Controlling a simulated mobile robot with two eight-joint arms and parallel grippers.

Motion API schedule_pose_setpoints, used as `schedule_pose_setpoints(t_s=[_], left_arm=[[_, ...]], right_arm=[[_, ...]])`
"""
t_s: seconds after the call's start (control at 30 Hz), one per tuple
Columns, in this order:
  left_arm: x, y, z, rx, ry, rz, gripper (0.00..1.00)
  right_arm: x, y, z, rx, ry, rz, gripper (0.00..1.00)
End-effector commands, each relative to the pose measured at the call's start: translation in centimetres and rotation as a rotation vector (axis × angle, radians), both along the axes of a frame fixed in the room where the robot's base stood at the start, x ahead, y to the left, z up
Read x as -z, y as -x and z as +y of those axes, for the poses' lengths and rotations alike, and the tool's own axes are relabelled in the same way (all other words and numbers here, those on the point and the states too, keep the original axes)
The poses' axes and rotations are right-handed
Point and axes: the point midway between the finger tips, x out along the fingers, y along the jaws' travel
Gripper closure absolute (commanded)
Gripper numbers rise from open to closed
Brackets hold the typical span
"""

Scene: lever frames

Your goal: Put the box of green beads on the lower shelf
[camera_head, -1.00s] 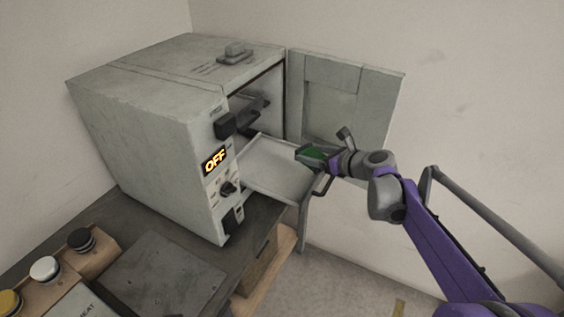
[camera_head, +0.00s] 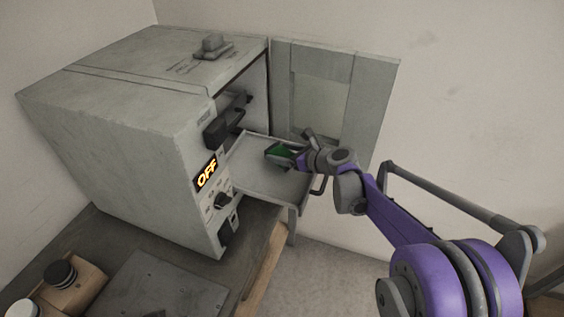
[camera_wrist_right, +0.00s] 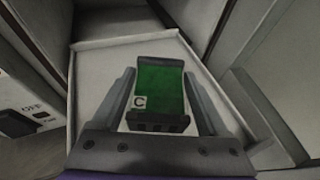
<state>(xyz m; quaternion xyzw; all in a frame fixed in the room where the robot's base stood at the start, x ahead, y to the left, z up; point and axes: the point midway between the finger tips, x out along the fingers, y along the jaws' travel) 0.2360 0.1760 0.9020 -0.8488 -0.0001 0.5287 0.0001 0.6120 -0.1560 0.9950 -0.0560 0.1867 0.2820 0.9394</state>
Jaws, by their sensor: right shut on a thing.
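The box of green beads (camera_head: 277,152) is a small green box in a dark frame. The right wrist view shows the box (camera_wrist_right: 160,88) with a "C" label, between the fingers of my right gripper (camera_wrist_right: 163,98). My right gripper (camera_head: 287,155) is shut on it, over the pulled-out lower shelf (camera_head: 258,180), a pale flat tray with a rim. The shelf also fills the space behind the box in the right wrist view (camera_wrist_right: 92,75). I cannot tell whether the box touches the shelf. My left gripper is not in view.
The grey oven (camera_head: 120,120) has a display reading OFF. Its door (camera_head: 345,90) stands open behind the shelf. A dark upper rack (camera_head: 238,108) shows inside. Knobs on a wooden block (camera_head: 75,285) and a grey plate (camera_head: 160,285) lie on the bench in front.

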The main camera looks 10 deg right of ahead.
Motion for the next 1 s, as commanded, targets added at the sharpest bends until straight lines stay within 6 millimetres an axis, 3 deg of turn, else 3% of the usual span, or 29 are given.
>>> schedule_pose_setpoints(t_s=[0.27,0.63,0.67,0.77,1.0], left_arm=[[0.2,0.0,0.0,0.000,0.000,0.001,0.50],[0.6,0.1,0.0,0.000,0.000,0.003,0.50],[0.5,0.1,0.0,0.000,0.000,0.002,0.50],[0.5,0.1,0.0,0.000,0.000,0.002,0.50],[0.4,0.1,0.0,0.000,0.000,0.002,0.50]], right_arm=[[3.4,0.0,0.0,0.000,0.000,0.000,0.87],[4.0,0.0,0.0,0.000,0.000,0.000,0.87],[4.0,0.0,0.0,0.000,0.000,0.000,0.19],[3.9,0.0,0.0,0.000,0.000,0.000,0.01],[3.8,0.0,0.0,0.000,0.000,0.000,0.00]])
